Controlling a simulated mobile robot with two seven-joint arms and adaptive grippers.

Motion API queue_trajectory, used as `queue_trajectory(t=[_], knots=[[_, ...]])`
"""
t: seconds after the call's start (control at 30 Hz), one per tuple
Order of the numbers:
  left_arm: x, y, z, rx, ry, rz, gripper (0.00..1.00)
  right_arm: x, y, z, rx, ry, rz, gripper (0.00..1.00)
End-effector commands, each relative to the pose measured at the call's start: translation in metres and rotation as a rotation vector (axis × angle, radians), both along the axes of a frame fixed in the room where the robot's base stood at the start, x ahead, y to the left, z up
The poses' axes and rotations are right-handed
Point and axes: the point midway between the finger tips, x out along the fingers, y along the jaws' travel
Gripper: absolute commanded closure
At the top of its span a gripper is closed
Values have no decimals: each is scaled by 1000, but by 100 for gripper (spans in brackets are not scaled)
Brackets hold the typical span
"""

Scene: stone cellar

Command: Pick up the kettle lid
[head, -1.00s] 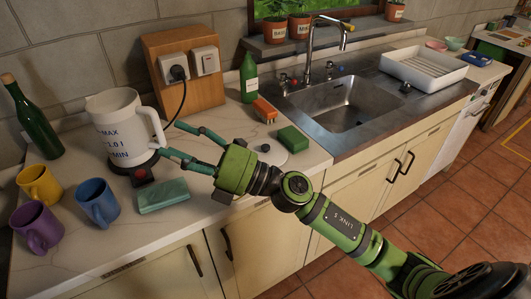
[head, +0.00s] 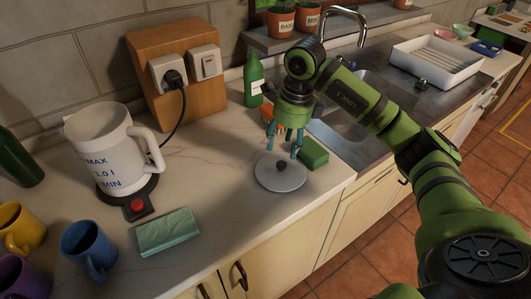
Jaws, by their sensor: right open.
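The kettle lid (head: 268,178) is a round grey-white disc with a dark knob (head: 281,166). It lies flat on the worktop near the front edge, left of the sink. My right gripper (head: 283,153) is open and points down just above and behind the lid's knob, with its teal fingers apart. The exact gap between fingertips and knob is hard to tell. The white kettle (head: 103,153) stands on its dark base at the left, its top without a lid. My left gripper is not in view.
A green sponge (head: 315,153) lies right of the lid, and an orange item (head: 268,113) is partly hidden behind my gripper. A teal cloth (head: 168,232) lies to the left. A green bottle (head: 253,80) stands behind. Mugs (head: 90,248) stand at front left.

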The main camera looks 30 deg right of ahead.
Motion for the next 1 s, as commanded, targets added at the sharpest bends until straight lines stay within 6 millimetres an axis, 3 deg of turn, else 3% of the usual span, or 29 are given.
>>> queue_trajectory(t=[0.37,0.63,0.93,1.0], knots=[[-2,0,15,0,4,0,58,-1,1,-27,-9,10,-3,47],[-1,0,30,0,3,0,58,-1,6,-64,-8,8,-4,47],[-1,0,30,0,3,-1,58,1,6,-70,-9,4,-3,47],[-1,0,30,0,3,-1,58,0,6,-70,-9,4,-3,75]])
